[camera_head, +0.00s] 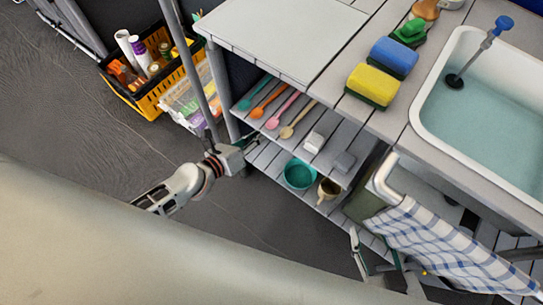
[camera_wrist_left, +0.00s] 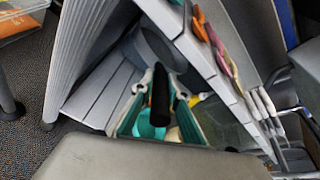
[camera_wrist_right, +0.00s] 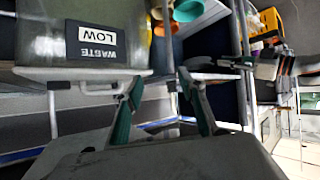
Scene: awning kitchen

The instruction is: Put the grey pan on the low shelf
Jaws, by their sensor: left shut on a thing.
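My left gripper (camera_head: 238,158) reaches in at the left end of the shelf unit. In the left wrist view its fingers (camera_wrist_left: 158,105) are shut on the black handle of the grey pan (camera_wrist_left: 150,45). The pan is between the low shelf (camera_wrist_left: 100,85) and the shelf above. I cannot tell whether its base touches the slats. In the head view the upper shelf hides the pan, and the low shelf (camera_head: 264,158) shows only in part. My right gripper (camera_wrist_right: 163,105) is open and empty; the head view shows it beside the checked towel (camera_head: 375,268).
A teal bowl (camera_head: 299,174) and a beige cup (camera_head: 328,189) stand on the low shelf. Spoons (camera_head: 287,109) and small blocks lie on the upper shelf. A waste box (camera_wrist_right: 75,45) is near my right gripper. A yellow crate (camera_head: 148,98) stands on the floor at left.

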